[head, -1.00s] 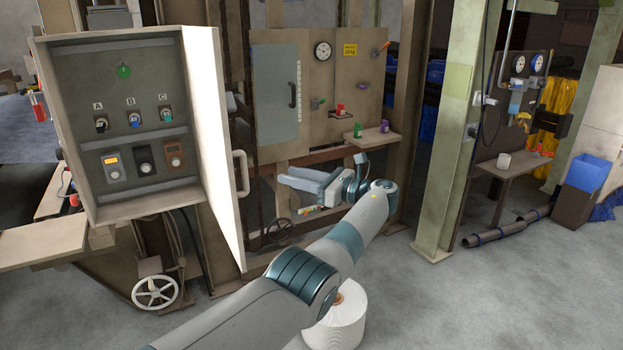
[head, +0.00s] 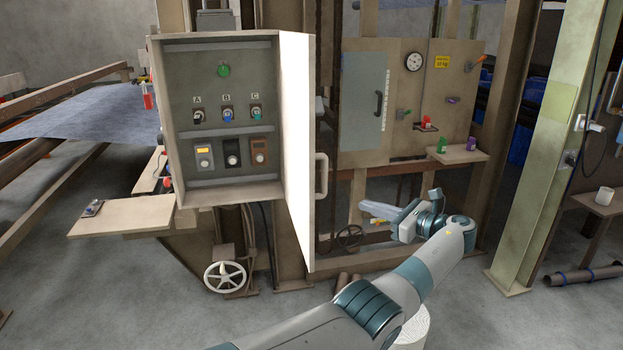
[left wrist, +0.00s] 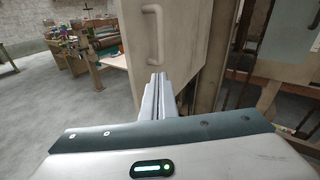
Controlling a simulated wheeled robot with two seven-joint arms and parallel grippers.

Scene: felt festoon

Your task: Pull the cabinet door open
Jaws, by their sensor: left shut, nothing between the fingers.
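The control cabinet (head: 186,120) stands with its door (head: 300,130) swung wide open to the right, its panel of knobs and switches exposed. The door's pale handle (head: 321,176) is on the door's outer face; it also shows in the left wrist view as a vertical bar handle (left wrist: 154,36). My left gripper (head: 366,210) is to the right of the door, below and apart from the handle. In the left wrist view my left gripper (left wrist: 156,80) is shut and empty, with its fingertips below the handle. My right gripper is not in view.
A grey panel door (head: 362,100) with a dark handle is on the board behind, with a gauge and a small shelf (head: 458,157). A handwheel (head: 225,277) is below the cabinet. A green post (head: 540,140) stands at right. A white spool (head: 415,328) is beneath my arm.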

